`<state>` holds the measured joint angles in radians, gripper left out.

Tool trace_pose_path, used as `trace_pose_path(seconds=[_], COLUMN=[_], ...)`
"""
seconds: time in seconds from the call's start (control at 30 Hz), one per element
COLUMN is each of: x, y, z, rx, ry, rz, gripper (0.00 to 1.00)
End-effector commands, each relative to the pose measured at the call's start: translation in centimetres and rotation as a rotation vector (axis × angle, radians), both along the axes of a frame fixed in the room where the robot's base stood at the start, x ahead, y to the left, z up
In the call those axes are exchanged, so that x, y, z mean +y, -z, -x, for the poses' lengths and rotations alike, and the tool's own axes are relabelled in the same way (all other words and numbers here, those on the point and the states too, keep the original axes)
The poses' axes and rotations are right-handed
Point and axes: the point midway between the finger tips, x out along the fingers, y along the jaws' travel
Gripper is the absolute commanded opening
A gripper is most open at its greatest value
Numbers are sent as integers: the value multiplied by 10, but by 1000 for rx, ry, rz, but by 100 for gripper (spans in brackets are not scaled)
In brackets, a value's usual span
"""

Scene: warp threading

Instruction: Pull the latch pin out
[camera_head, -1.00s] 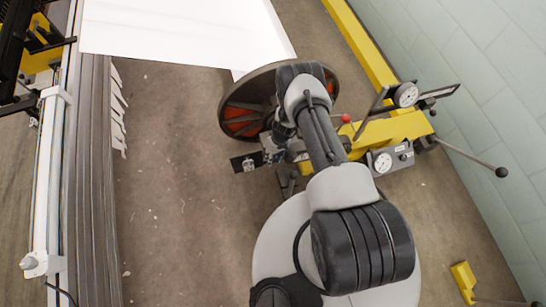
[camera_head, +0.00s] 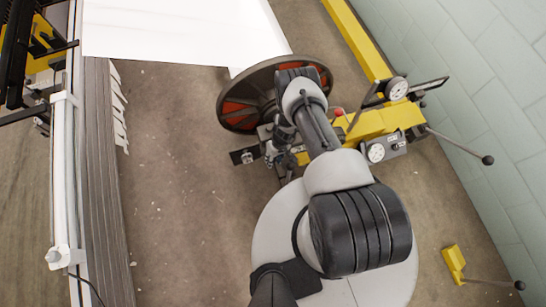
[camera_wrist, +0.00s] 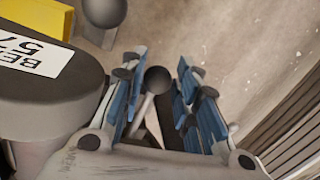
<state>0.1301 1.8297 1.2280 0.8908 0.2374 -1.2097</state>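In the wrist view my gripper (camera_wrist: 160,64) has its two blue-padded fingers apart. A dark ball knob (camera_wrist: 157,80) on a pale rod shows in the gap between them, close to the left finger. I cannot tell whether the pads touch it, or whether it is the latch pin's end. In the head view my gripper (camera_head: 282,150) is low beside the red-and-grey wheel (camera_head: 240,105), partly hidden by my arm. No latch pin can be picked out there.
A yellow frame with dial gauges (camera_head: 376,153) and long ball-ended levers (camera_head: 487,160) stands at the right, near the tiled wall. A dark rounded body with a white label (camera_wrist: 35,55) is close left of my fingers. Another ball (camera_wrist: 104,11) is above.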

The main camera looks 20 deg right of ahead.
Motion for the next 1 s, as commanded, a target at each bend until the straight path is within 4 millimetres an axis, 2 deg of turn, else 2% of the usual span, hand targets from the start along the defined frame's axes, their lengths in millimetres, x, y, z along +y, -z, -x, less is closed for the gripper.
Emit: trace_pose_path(seconds=[0.23,0.63,0.77,1.0], x=[0,-1,-5,-15], y=[0,-6,-24,-74], z=[-1,-3,-5,-6], rx=[-1,-4,-5,-6], ry=[0,2,1,3], rz=[1,1,2,2], gripper=[46,46,46,46])
